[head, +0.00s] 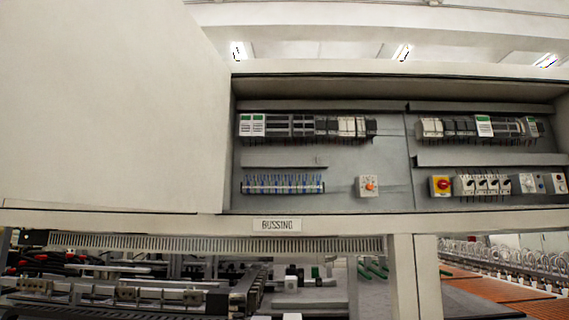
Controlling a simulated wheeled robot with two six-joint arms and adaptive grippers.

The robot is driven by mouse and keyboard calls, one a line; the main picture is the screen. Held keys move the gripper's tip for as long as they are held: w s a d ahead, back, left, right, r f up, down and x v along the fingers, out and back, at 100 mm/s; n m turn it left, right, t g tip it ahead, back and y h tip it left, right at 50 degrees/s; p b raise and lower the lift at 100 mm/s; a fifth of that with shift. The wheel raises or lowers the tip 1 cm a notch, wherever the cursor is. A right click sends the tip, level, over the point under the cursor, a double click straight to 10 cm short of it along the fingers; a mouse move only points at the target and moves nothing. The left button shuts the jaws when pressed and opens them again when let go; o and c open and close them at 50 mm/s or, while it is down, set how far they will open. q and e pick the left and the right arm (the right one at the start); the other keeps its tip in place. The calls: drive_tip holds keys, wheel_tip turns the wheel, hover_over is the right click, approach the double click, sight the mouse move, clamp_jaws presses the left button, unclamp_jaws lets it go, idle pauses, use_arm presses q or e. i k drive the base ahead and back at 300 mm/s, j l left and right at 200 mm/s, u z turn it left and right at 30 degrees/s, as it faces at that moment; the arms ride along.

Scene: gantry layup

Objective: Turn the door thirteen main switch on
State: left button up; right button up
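An open electrical cabinet (385,152) fills the upper right of the head view. A switch with a red knob on a yellow plate (442,185) sits in its right section, lower row. A switch with an orange knob on a light grey box (369,187) sits in the left section, lower right. No door number is readable, so I cannot tell which one is the door thirteen main switch. The position of each knob is too small to read. Neither of my grippers is in view.
Several small breaker-like switches (483,185) and dial boxes (528,184) stand right of the red knob. Module rows (305,126) run above. A large pale panel (110,110) covers the left.

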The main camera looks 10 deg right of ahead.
sight(443, 184)
drive_tip(key=z, duration=1.45)
